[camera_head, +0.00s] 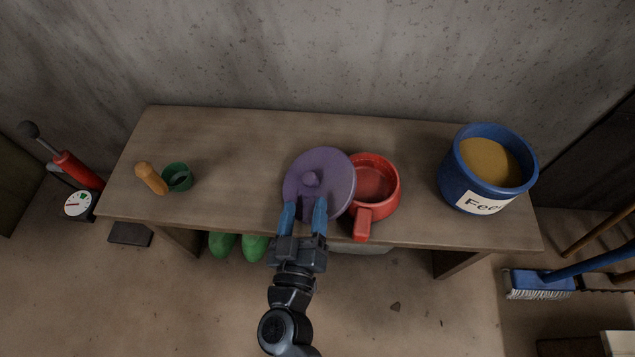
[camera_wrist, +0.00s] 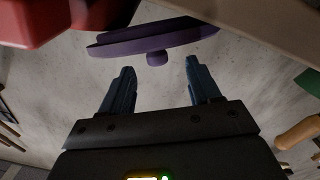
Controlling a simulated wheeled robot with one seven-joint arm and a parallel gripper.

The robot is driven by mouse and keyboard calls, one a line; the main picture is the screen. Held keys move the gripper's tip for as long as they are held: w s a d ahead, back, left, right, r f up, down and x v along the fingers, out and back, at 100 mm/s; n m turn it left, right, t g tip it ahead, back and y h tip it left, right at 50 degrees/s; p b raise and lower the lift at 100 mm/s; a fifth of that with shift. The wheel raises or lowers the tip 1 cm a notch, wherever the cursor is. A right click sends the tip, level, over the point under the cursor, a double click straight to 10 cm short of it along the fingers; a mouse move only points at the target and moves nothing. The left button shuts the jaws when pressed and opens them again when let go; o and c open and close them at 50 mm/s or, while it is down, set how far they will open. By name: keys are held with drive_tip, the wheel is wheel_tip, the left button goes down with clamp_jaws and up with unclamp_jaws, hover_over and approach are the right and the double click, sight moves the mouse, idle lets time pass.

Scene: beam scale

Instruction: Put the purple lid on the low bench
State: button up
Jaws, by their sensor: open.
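The purple lid (camera_head: 328,166) is a round disc with a small knob, left of the red pot on the low bench (camera_head: 235,150). It covers part of the pot's left rim in the head view; I cannot tell whether they touch. In the wrist view, which looks upside down, the lid (camera_wrist: 180,37) shows nearly edge-on with its knob (camera_wrist: 157,58) between the finger lines. My gripper (camera_head: 304,206) is open and empty at the lid's near side, its blue fingers pointing at the knob. In the wrist view the fingertips (camera_wrist: 160,68) appear just short of the knob.
A red pot (camera_head: 385,170) with its handle toward me stands right of the lid. A blue feed bucket (camera_head: 455,180) stands at the bench's right. A green cup (camera_head: 178,177) and an orange-brown handle (camera_head: 150,178) are at its left. The bench between cup and lid is clear.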

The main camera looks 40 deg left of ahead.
sight(310, 187)
drive_tip(key=shift+d+b+x, duration=0.2)
drive_tip(key=shift+b+x, duration=0.85)
drive_tip(key=shift+x, duration=1.7)
drive_tip(key=shift+w+r, duration=0.1)
drive_tip(key=shift+r, duration=0.1)
drive_tip(key=shift+c, duration=0.4)
clamp_jaws()
